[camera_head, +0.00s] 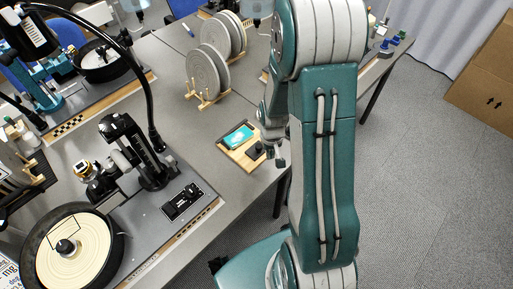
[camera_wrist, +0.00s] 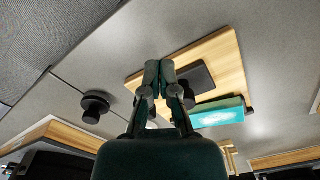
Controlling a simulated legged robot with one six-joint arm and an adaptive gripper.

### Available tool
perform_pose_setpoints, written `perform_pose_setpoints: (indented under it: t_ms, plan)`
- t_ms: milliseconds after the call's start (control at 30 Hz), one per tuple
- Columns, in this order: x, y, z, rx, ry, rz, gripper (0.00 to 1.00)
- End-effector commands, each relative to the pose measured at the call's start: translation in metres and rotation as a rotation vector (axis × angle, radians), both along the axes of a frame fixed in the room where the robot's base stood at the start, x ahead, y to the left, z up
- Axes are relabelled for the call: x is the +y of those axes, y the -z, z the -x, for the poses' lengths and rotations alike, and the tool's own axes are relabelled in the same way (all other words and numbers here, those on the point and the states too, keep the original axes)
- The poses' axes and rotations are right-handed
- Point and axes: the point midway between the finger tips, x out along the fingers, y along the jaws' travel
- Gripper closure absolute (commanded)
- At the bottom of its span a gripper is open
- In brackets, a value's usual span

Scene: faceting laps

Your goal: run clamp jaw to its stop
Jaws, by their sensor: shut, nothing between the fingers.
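A small wooden board (camera_head: 236,159) lies on the grey table near its right edge. It carries a teal block (camera_head: 238,136) and a dark block (camera_head: 257,150), which looks like the clamp jaw. In the wrist view the board (camera_wrist: 222,50), the dark block (camera_wrist: 197,76) and the teal block (camera_wrist: 218,113) show again, with a gap between the two blocks hard to judge. My gripper (camera_head: 281,160) is just right of the board in the head view. In the wrist view its fingertips (camera_wrist: 160,66) are together and empty, beside the dark block and partly covering it; contact cannot be told.
A black round knob-like object (camera_wrist: 95,106) shows left of my fingers in the wrist view. Grey discs (camera_head: 205,75) stand in a wooden rack behind the board. A lap machine with a cream disc (camera_head: 75,255) is at left. Floor is open at right.

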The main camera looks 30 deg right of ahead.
Motion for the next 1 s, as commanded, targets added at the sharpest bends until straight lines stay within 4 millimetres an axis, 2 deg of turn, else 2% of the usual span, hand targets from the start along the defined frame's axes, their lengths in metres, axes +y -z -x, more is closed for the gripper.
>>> perform_pose_setpoints:
  t_ms: [1000]
  plan:
    - [0.009, 0.0, -0.025, 0.0, -0.001, 0.0, 1.0]
